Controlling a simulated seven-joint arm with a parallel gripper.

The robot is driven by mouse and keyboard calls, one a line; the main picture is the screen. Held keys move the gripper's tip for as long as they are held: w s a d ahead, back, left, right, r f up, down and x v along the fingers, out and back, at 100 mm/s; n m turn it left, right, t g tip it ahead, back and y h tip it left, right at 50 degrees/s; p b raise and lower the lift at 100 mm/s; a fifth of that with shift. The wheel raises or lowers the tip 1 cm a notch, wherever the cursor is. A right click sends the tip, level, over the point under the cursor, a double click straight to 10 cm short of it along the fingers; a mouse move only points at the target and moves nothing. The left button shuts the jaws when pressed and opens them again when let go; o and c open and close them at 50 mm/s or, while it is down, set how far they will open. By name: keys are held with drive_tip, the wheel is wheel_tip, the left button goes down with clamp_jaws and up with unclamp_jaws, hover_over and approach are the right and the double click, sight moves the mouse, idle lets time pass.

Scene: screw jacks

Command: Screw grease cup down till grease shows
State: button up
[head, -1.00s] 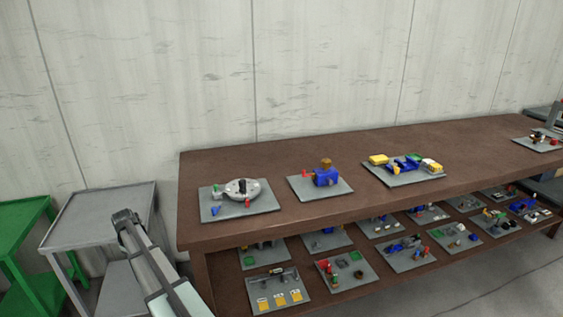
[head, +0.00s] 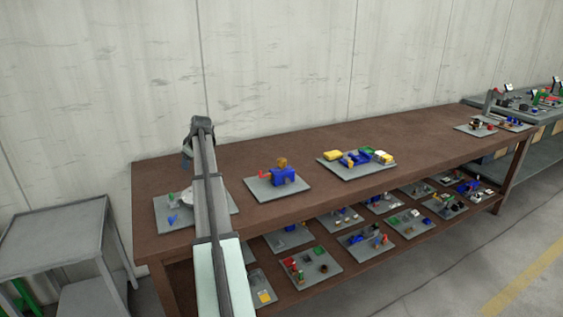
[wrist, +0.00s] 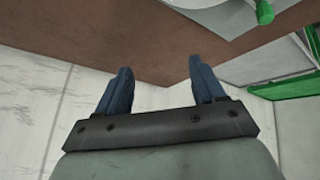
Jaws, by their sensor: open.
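A blue block (head: 284,175) with a brown, brass-like cap (head: 282,162) on top, likely the grease cup, stands on a grey board (head: 262,191) on the brown bench. A small red piece (head: 264,174) sits at the block's left side. No grease can be made out at this size. My gripper (head: 189,152) is above the bench, left of the blue block and apart from it. In the wrist view its two blue fingers (wrist: 160,66) are spread with nothing between them. The block does not show in the wrist view.
My arm partly hides a board (head: 165,220) with a pale round part at the left. Another board (head: 350,173) with yellow and blue parts lies right of the block. A grey cart (head: 50,230) stands left.

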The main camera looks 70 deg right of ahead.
drive_tip(key=s+d+r+m+t, duration=0.1)
drive_tip(key=s+d+r, duration=0.2)
drive_tip(key=s+d, duration=0.3)
drive_tip(key=s+d+r+m, duration=0.1)
drive_tip(key=s+d+r, duration=0.25)
drive_tip(key=s, duration=0.45)
drive_tip(key=t+y, duration=0.1)
drive_tip(key=t, duration=0.2)
hover_over(284, 160)
drive_tip(key=s, duration=0.2)
drive_tip(key=f, duration=0.2)
drive_tip(key=s+f+n+t+y, duration=0.2)
drive_tip(key=s+f+n+t, duration=0.15)
drive_tip(key=s, duration=0.65)
drive_tip(key=x, duration=1.4)
drive_tip(key=shift+d+f, duration=0.3)
drive_tip(key=shift+f, duration=0.05)
drive_tip(key=shift+c, duration=0.5)
drive_tip(key=c, duration=0.9)
